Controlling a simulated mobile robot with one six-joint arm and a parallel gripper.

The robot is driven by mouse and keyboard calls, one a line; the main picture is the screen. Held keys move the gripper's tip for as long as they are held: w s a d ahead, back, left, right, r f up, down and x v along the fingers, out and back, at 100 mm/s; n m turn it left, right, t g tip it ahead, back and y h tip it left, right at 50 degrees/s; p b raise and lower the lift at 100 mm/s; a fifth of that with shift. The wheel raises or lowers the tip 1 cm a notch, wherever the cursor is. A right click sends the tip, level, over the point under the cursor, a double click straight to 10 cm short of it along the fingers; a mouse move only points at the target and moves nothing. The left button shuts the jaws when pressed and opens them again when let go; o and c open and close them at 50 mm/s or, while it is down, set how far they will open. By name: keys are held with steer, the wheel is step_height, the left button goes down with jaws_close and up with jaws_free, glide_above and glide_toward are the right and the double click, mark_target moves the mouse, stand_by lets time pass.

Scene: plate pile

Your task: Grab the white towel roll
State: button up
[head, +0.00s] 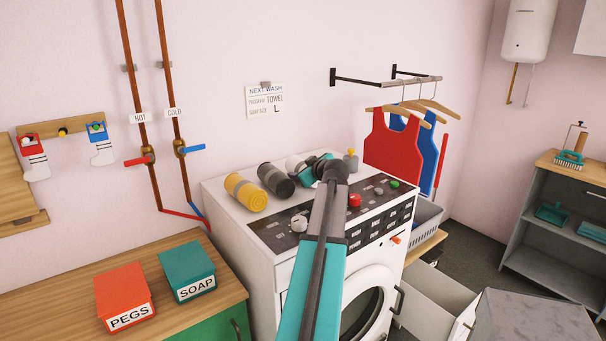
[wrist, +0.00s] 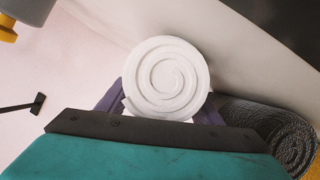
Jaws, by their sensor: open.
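The white towel roll (head: 293,163) lies on top of the washing machine, right of the dark grey towel roll (head: 275,179). My gripper (head: 308,172) is at the white roll and partly hides it in the head view. In the wrist view the white roll (wrist: 166,76) shows its spiral end, and the purple fingers of my gripper (wrist: 160,108) stand on either side of its lower part. The jaws are open. Whether the fingers touch the roll is hidden. The dark grey roll (wrist: 268,134) lies close by at the lower right in the wrist view.
A yellow towel roll (head: 245,192) lies left of the grey one on the washing machine (head: 234,226). A small grey and yellow object (head: 350,160) stands just right of my gripper. The control panel (head: 275,236) with knobs lies in front of the rolls.

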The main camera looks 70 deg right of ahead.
mark_target(302, 163)
steer(key=c, duration=0.9)
steer(key=shift+r, duration=0.1)
steer(key=shift+c, duration=0.3)
steer(key=shift+r+b, duration=0.95)
steer(key=shift+r, duration=3.95)
steer(key=shift+w, duration=0.1)
